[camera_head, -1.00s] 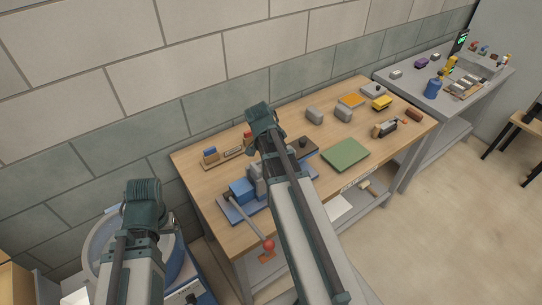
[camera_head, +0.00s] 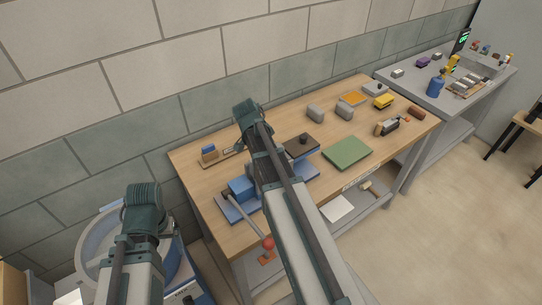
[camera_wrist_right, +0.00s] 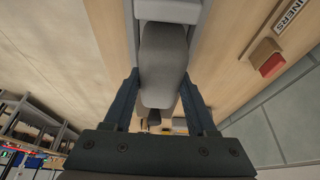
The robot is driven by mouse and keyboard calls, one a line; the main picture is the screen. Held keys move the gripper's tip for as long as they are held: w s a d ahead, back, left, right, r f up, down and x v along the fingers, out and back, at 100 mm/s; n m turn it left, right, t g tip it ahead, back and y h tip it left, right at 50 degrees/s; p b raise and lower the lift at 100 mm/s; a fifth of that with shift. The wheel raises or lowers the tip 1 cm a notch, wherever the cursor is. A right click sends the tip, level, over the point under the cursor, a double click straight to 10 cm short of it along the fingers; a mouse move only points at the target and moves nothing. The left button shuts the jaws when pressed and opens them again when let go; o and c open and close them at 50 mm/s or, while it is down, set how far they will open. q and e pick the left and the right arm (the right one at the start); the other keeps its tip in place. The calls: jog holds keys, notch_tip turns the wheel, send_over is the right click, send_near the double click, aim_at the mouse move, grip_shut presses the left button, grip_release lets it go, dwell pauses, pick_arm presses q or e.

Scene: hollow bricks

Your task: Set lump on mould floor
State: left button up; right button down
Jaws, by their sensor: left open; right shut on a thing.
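A grey rounded lump (camera_wrist_right: 163,65) sits between the fingers of my right gripper (camera_wrist_right: 160,88) in the right wrist view. Grey walls (camera_wrist_right: 203,22) of what looks like the mould show beside its far end; I cannot tell whether it touches the floor. In the head view, my right wrist (camera_head: 247,115) is over the left part of the bench, and its arm hides the lump and most of the mould beside the blue block (camera_head: 240,187). My left gripper (camera_head: 150,212) is off the bench at the lower left, its fingers mostly hidden by the wrist.
A dark plate with a knob (camera_head: 302,146) and a green mat (camera_head: 347,153) lie right of the arm. A lever with a red knob (camera_head: 268,243) juts over the front edge. A liner rack (camera_head: 210,155) is at the left.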

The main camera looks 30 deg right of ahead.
jog(key=shift+f, duration=0.1)
jog(key=shift+c, duration=1)
grip_release()
jog(key=shift+p+v, duration=0.85)
jog(key=p+v, duration=0.9)
jog(key=v, duration=0.1)
jog(key=shift+r+p, duration=0.3)
jog(key=shift+p, duration=0.05)
jog(key=shift+f, duration=0.1)
